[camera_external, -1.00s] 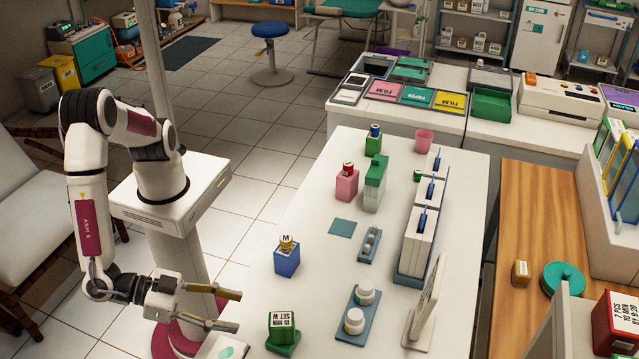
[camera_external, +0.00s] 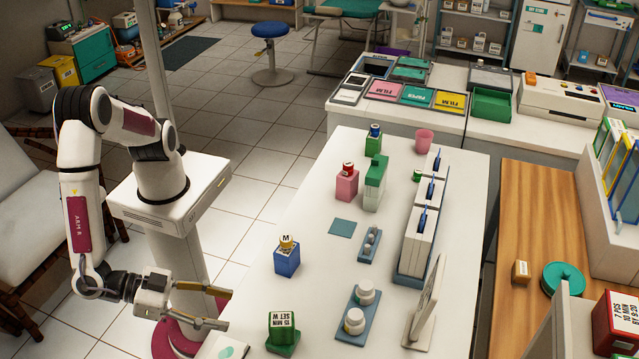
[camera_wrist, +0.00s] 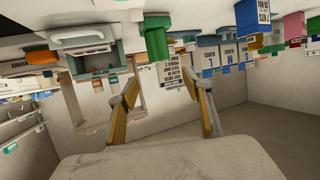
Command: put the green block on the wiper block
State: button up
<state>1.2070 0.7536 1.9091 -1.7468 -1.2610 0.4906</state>
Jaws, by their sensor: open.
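A green block (camera_external: 283,328) with a white label reading "15 MIN SET W" stands at the table's front left. Another green block (camera_external: 373,143) with a blue-capped bottle stands at the back, and a tall green-and-white block (camera_external: 374,185) stands just in front of it. I cannot tell which thing is the wiper block; no wiper label is readable. My gripper (camera_external: 228,309) is open and empty, left of the front green block and apart from it. In the wrist view, my gripper's two fingers (camera_wrist: 160,76) are spread with nothing between them; the scene looks upside down there.
A blue block (camera_external: 286,262) with an "M" bottle, a pink block (camera_external: 347,186) and a flat teal pad (camera_external: 342,227) are on the white table. A blue tray (camera_external: 358,316) holds white jars. Tall white holders (camera_external: 417,240) line the right. Clear tabletop lies between.

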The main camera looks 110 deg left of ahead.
jog(key=w+r+h, duration=0.6)
jog(key=w+r, duration=0.4)
jog(key=r, duration=0.2)
jog(key=s+a+r+m+g+h, duration=0.2)
jog(key=a+r+m+h, duration=0.15)
jog(key=a+r, duration=0.5)
jog(key=s+a+f+g+y, duration=0.1)
jog(key=s+a+g+y, duration=0.1)
jog(key=s+a, duration=1.1)
jog(key=s+a+f+g+y, duration=0.2)
jog(key=s+a+g, duration=0.1)
jog(key=s+a, duration=1)
jog(key=shift+a+f+m, duration=0.3)
jog(key=shift+a+m, duration=0.15)
jog(key=shift+a, duration=0.55)
jog(key=shift+s+y, duration=0.1)
jog(key=shift+y, duration=0.15)
